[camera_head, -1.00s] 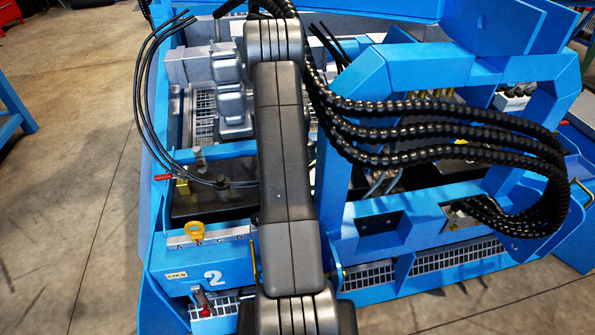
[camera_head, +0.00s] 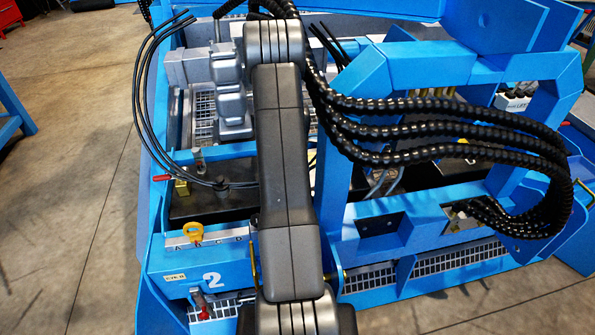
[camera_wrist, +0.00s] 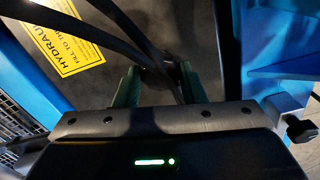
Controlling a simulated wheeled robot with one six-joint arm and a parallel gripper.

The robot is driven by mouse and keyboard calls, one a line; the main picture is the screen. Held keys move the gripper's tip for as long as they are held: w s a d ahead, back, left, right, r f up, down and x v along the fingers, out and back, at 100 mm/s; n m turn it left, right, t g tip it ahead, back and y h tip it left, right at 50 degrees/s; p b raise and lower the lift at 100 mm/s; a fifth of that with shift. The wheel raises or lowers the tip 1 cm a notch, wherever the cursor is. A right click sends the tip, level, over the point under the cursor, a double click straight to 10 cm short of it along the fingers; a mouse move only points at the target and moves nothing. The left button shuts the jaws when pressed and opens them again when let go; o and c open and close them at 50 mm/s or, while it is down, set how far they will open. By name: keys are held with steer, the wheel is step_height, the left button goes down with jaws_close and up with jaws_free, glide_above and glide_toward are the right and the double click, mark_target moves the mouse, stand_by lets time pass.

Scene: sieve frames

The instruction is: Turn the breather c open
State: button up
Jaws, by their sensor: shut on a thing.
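In the wrist view, my gripper (camera_wrist: 159,79) has its two greenish fingers closed around a small dark part (camera_wrist: 162,72) on the dark tank top (camera_wrist: 185,30). The part lies in shadow with black hoses (camera_wrist: 125,28) crossing over it, so its shape, its letter and how far it is turned cannot be read. In the head view my own arm covers the gripper and this spot.
A black cap (camera_head: 221,185), a yellow block (camera_head: 181,188) and a red handle (camera_head: 162,177) are left of my arm. Thick black hoses (camera_head: 430,132) and blue frame bars (camera_head: 334,150) crowd the right. Open floor lies left.

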steer(key=n, duration=0.5)
steer(key=shift+n, duration=0.4)
stand_by(0.3)
steer(key=o, duration=1)
steer(key=shift+r, duration=0.1)
step_height(320, 180, up, 14)
steer(key=p, duration=0.1)
steer(key=shift+p, duration=0.35)
steer(key=shift+f, duration=0.3)
step_height(320, 180, down, 14)
steer(key=shift+r+b, duration=0.2)
steer(key=shift+b, duration=0.8)
steer(key=shift+r, duration=0.1)
